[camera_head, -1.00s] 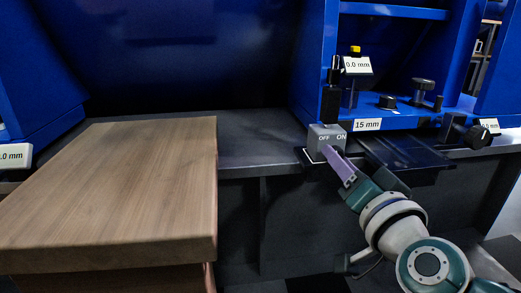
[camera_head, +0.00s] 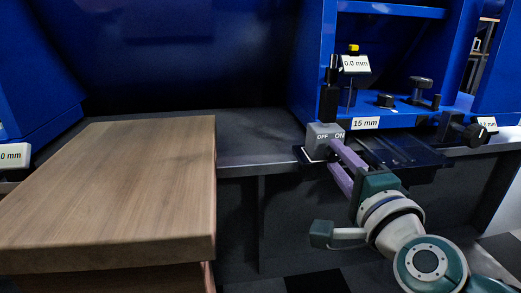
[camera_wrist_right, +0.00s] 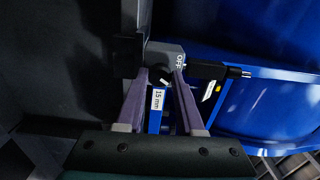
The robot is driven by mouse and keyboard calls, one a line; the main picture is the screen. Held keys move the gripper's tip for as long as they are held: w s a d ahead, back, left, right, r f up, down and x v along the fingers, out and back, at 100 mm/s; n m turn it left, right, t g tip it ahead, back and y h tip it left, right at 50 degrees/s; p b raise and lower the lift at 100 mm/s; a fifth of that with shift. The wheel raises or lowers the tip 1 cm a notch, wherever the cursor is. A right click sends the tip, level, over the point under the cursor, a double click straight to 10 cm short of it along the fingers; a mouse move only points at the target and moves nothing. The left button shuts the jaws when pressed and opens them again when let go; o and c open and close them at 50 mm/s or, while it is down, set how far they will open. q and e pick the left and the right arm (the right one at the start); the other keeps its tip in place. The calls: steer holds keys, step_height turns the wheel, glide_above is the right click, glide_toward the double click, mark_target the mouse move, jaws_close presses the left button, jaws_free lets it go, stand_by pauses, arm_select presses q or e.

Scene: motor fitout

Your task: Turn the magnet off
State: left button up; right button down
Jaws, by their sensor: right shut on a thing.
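The magnet is a grey block (camera_head: 318,129) with OFF and ON printed on its face, below the left post of the blue frame. My right gripper (camera_head: 334,148) has its two purple fingers at the front of this block, just below the lettering. In the right wrist view, a dark knob (camera_wrist_right: 166,80) with a white mark sits between the fingertips of the right gripper (camera_wrist_right: 166,76), and they are shut on it. The grey magnet block (camera_wrist_right: 160,50) shows behind it, with OFF readable; ON is hidden there. My left gripper is not in view.
A wooden block top (camera_head: 120,185) fills the left. A blue frame (camera_head: 303,70) with black knobs and labels, one reading 15 mm (camera_head: 365,123), stands at the right. A dark rail plate (camera_head: 405,152) lies close to my right gripper. The grey bench (camera_head: 255,150) between is clear.

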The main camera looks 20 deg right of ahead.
steer(key=shift+m, duration=0.9)
steer(key=c, duration=0.5)
jaws_free()
